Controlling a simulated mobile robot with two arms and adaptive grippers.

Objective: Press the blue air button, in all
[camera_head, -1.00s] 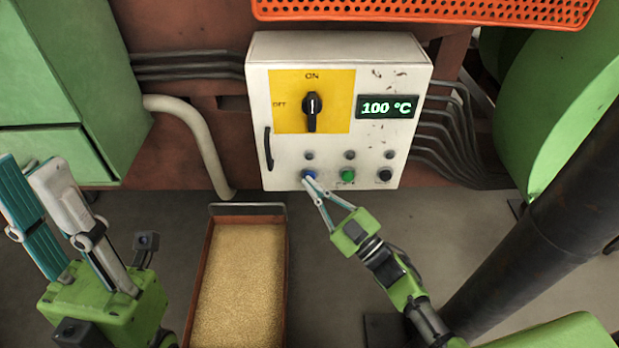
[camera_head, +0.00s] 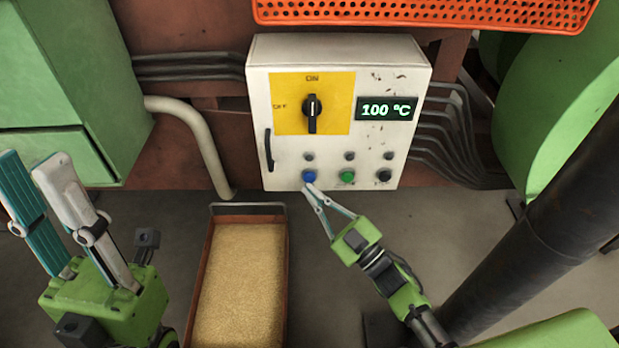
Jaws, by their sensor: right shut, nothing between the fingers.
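The blue button (camera_head: 309,175) is at the lower left of the white control box (camera_head: 292,148), left of the green button (camera_head: 347,177) and a black button (camera_head: 384,175). My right gripper (camera_head: 309,186) is shut and empty. Its tips are just below the blue button, and I cannot tell whether they touch it. The button's face shows clear of the tips. My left gripper (camera_head: 34,160) stands upright at the far left, away from the box. Its two fingers look parallel with a small gap between them.
The box has a black rotary switch (camera_head: 312,108) pointing to ON and a display (camera_head: 387,108) reading 100 °C. An orange perforated tray (camera_head: 420,12) overhangs above. A bin of yellow grains (camera_head: 240,285) lies below. A dark pipe (camera_head: 550,215) slants at right.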

